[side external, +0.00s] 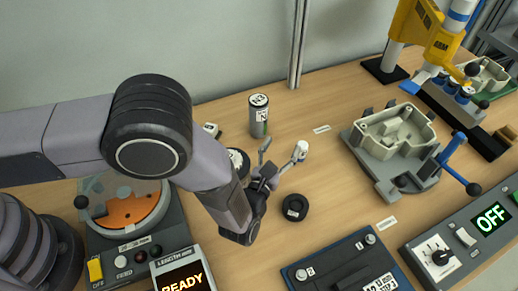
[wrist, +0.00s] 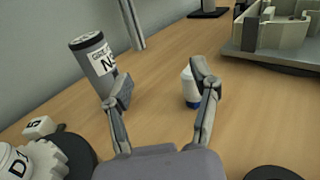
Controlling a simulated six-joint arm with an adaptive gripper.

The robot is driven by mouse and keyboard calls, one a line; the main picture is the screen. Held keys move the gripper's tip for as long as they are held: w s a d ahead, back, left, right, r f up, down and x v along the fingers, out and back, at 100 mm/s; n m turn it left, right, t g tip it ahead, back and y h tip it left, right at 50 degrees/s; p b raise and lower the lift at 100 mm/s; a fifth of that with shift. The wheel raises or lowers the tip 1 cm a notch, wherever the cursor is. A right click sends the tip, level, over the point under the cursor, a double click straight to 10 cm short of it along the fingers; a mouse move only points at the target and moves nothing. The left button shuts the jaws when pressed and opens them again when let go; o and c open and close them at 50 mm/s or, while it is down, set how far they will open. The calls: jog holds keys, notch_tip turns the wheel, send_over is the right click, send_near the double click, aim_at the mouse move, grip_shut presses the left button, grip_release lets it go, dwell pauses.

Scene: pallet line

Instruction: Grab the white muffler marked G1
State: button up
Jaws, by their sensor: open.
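A small white cylinder with a blue lower end (wrist: 190,88), which looks like the muffler, stands on the table in the wrist view, partly hidden by my right finger. No G1 mark can be read on it. In the side external view its white top (side external: 301,149) shows at the tip of one finger. My gripper (side external: 282,156) is open and empty, with its fingers spread. In the wrist view the white cylinder appears beyond my gripper (wrist: 163,84), close to the right fingertip; I cannot tell whether they touch.
A grey labelled cylinder (side external: 258,116) stands behind my gripper. A black ring (side external: 295,207) lies in front. A white gear-like part (side external: 238,162) and a small white block (wrist: 40,127) are to the left. A beige housing in a grey fixture (side external: 372,168) stands right.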

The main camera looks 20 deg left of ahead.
aim_at(302, 145)
jog(key=f, duration=0.1)
jog(key=s+d+f+m+h, duration=0.1)
jog(key=s+d+f+h, duration=0.1)
jog(key=shift+m, duration=0.4)
jog(key=w, duration=0.2)
jog(key=w+d, duration=0.1)
jog(key=w, duration=0.4)
jog(key=shift+d+f, duration=0.25)
jog(key=shift+d, duration=0.05)
grip_shut()
